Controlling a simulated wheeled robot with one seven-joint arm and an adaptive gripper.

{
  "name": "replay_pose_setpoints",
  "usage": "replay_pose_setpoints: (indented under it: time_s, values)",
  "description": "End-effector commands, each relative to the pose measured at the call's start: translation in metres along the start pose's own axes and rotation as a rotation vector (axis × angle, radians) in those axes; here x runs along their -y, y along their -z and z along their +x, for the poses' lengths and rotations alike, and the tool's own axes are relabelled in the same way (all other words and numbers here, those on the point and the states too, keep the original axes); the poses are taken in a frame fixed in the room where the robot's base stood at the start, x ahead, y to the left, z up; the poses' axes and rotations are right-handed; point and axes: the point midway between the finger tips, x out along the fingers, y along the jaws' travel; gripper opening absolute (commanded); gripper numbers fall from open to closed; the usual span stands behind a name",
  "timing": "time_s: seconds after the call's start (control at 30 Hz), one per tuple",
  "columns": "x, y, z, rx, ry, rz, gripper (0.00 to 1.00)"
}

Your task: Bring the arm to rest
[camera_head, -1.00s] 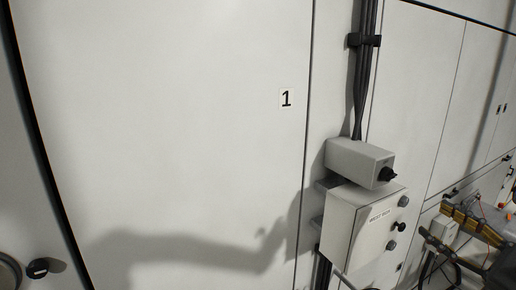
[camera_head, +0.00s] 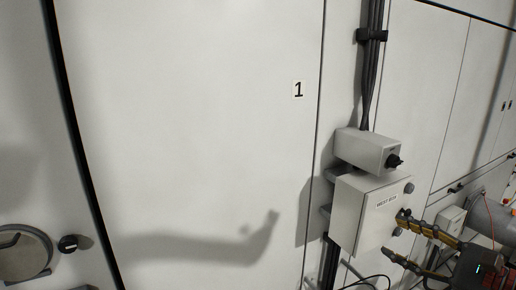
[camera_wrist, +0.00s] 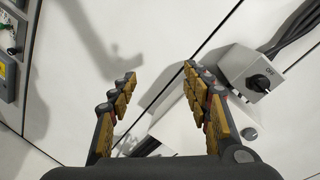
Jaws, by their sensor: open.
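My gripper (camera_head: 395,235) is at the lower right of the head view, its yellow-padded fingers pointing left and overlapping the right edge of the box labelled "WEST BOX" (camera_head: 355,222). In the wrist view my gripper (camera_wrist: 160,75) has its two fingers spread wide apart, with nothing held between them. The pale box (camera_wrist: 180,128) shows behind the right finger there. I cannot tell the exact gap between the fingers and the box.
A grey switch housing with a black knob (camera_head: 367,152) sits above the box; it also shows in the wrist view (camera_wrist: 245,70). Cables (camera_head: 370,80) run up the wall. A white panel marked 1 (camera_head: 210,130) is bare. A grey cylinder (camera_head: 492,218) stands at the right.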

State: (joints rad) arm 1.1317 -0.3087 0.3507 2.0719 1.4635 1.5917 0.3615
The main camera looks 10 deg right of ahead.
Motion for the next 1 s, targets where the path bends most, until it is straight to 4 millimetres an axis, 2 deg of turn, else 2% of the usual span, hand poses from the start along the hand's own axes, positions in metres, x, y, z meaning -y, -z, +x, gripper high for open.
replay_pose_setpoints:
  time_s: [0.17,0.3,0.43,0.6,0.8,1.0]
  values:
    - [-0.064,0.001,0.034,-0.039,-0.184,-0.086,0.49]
    - [-0.138,0.005,0.057,-0.084,-0.394,-0.217,0.49]
    - [-0.203,0.012,0.063,-0.12,-0.586,-0.374,0.49]
    - [-0.272,0.027,0.056,-0.152,-0.809,-0.621,0.49]
    - [-0.328,0.05,0.037,-0.168,-1.027,-0.963,0.49]
    - [-0.356,0.075,0.021,-0.16,-1.184,-1.353,0.49]
